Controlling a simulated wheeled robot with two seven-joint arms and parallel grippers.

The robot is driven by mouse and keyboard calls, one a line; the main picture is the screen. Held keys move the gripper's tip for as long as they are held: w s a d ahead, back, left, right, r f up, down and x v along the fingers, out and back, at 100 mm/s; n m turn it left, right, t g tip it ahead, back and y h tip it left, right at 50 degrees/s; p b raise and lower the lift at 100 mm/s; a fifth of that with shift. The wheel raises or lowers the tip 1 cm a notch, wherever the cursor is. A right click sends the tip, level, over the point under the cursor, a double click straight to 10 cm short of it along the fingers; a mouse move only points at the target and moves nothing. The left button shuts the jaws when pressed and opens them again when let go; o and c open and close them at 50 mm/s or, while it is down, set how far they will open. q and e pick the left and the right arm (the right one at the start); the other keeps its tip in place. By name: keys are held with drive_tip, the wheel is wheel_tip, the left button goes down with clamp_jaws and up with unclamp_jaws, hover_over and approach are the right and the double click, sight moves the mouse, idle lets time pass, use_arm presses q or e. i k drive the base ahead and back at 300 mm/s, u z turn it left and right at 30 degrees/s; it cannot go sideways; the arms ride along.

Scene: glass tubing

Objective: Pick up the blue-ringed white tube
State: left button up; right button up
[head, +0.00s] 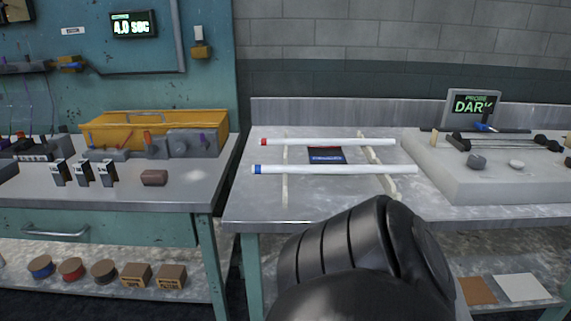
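The blue-ringed white tube (340,169) lies across two pale rails on the right-hand metal bench, with its blue band at its left end. A red-ringed white tube (340,142) lies parallel behind it, its red band also at the left. A black arm link of mine fills the lower middle of the head view, in front of the bench edge. Neither gripper shows in this view.
The left pale rail (285,185) and right pale rail (378,176) run front to back under the tubes. A small dark blue card (327,156) lies between them. A white slab (470,185) with a probe display (473,106) stands at right. A gap separates the left bench (120,190).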

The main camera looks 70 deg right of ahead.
sight(256, 170)
drive_tip(key=i, duration=0.6)
drive_tip(key=z, duration=1.05)
